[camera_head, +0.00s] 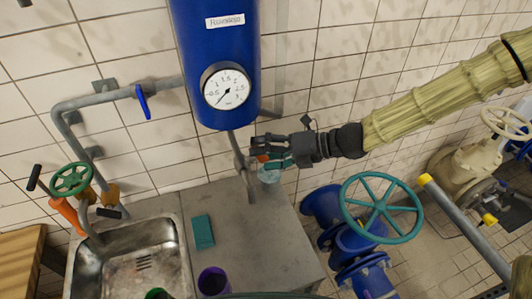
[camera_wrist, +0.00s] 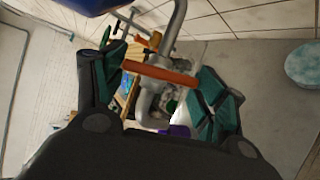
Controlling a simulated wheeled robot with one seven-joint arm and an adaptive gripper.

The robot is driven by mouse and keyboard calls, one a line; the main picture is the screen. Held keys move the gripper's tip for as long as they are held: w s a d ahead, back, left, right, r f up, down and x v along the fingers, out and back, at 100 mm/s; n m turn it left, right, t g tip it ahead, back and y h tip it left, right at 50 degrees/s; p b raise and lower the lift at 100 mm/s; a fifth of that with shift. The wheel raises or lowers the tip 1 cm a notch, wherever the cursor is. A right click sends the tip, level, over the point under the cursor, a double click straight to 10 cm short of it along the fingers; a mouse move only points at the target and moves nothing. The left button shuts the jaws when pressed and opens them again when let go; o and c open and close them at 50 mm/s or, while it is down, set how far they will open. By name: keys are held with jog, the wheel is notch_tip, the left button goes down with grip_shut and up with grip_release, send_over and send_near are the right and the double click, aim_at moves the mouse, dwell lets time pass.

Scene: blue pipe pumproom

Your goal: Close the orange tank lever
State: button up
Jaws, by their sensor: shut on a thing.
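The orange tank lever (camera_wrist: 160,73) spans crosswise between my gripper's two fingers in the wrist view. It sits on the grey pipe (camera_wrist: 172,30) below the blue tank (camera_head: 214,60). In the head view only a small orange bit of the lever (camera_head: 262,158) shows, the rest hidden by my gripper (camera_head: 268,152). My gripper reaches in from the right, just under the tank. In the wrist view, my gripper (camera_wrist: 160,88) has its dark, green-padded fingers at the two ends of the lever, shut on it.
A pressure gauge (camera_head: 226,87) is on the tank front. A grey counter (camera_head: 235,218) with a sink (camera_head: 135,262) lies below, with a teal block (camera_head: 203,232) and a purple cup (camera_head: 213,282). A teal handwheel (camera_head: 382,208) on blue piping stands at right. A pale teal round object (camera_wrist: 303,63) sits nearby.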

jog(key=shift+r+m, duration=0.1)
jog(key=shift+m, duration=0.4)
jog(key=o, duration=1)
jog(key=shift+w, duration=0.1)
jog(key=v, duration=1.2)
jog(key=shift+a+r, duration=0.1)
